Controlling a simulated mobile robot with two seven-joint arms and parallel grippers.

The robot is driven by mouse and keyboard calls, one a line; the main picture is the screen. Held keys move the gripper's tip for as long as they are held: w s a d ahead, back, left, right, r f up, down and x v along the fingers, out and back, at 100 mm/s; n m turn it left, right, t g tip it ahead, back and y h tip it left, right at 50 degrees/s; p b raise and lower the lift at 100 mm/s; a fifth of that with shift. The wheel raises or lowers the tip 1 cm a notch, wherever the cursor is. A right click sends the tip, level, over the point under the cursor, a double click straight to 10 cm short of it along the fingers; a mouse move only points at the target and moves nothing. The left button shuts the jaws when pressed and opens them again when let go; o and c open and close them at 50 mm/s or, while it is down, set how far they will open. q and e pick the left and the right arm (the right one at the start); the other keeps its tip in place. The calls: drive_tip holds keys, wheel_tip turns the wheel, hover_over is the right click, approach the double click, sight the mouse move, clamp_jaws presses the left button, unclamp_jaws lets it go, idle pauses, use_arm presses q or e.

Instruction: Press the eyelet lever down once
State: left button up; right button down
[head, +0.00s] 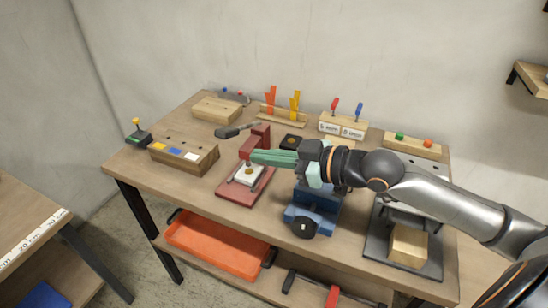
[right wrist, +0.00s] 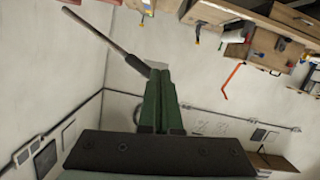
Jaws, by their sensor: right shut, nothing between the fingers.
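The eyelet press has a red base (head: 237,193) and a red upright (head: 262,134) near the middle of the table. A pale block with a small brass-coloured piece (head: 248,175) sits on the base. A lever with a thick dark grip (head: 227,132) reaches out left from the upright. My right gripper (head: 253,157) is shut and empty, its green fingers pointing left in front of the press head and partly hiding it. In the right wrist view, the fingers (right wrist: 160,75) are together beside a grey rod with a thick dark end (right wrist: 138,66); I cannot tell whether they touch it.
A blue device (head: 315,210) stands right of the press, under my right arm. A wooden box with coloured tiles (head: 183,157) is at left. Wooden holders line the back edge. An orange tray (head: 215,247) lies on the lower shelf.

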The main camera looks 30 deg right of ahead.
drive_tip(key=shift+v, duration=0.95)
